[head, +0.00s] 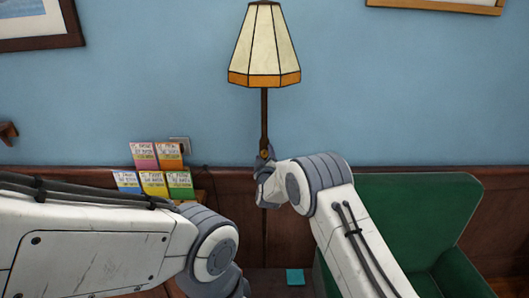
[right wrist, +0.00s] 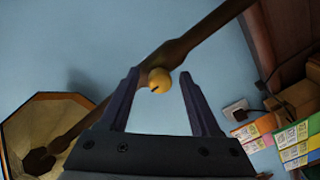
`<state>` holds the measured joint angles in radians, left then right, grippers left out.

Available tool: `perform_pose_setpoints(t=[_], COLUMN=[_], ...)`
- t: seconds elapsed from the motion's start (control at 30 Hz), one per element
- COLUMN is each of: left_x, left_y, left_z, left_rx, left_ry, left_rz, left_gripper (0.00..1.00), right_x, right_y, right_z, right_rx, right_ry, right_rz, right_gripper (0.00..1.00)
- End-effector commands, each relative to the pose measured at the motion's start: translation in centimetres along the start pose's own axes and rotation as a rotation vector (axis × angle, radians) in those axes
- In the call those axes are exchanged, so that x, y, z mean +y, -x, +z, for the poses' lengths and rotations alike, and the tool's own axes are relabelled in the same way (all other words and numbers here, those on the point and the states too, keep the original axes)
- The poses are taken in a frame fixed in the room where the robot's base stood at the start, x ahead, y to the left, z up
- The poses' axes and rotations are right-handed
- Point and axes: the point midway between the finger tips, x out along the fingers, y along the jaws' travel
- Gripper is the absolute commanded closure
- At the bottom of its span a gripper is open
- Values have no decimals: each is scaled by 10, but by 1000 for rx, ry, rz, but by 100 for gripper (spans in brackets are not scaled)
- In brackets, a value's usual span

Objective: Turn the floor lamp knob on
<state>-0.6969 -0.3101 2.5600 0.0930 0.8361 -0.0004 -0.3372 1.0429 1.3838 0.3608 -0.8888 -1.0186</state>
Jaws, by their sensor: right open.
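The floor lamp has a cream panelled shade (head: 264,45) with an orange rim, on a thin dark pole (head: 264,115). My right gripper (head: 262,166) is at the pole, below the shade. In the right wrist view, a round yellow knob (right wrist: 159,80) with a dark slot sits on the pole. The open fingers (right wrist: 158,76) stand on either side of the knob, near their tips; I see no contact. The shade also shows there (right wrist: 40,120), at the lower left. My left arm reaches in from the left, but its fingers are out of sight.
A green armchair (head: 405,215) stands right of the lamp. Several colourful cards (head: 153,183) stand to the left, near a wall outlet (right wrist: 238,110). A teal item (head: 295,276) lies on a dark surface at bottom centre. Dark wood panelling lines the blue wall.

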Motion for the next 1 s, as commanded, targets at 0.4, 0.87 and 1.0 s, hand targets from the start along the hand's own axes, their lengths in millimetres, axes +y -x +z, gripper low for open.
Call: perform_pose_setpoints(t=[0.4, 0.87, 1.0], left_x=[0, 0, -1], left_y=[2, -1, -11], left_z=[0, 0, 1], left_rx=[0, 0, 0], left_ry=[0, 0, 0], left_rz=[0, 0, 0], left_gripper=[50, 50, 50], right_x=[0, -1, -2], right_y=[-8, -7, -7], right_z=[0, 0, 1], right_rx=[0, 1, 4], right_ry=[0, -11, -50], right_rz=[-1, -1, 2], right_gripper=[36, 100, 100])
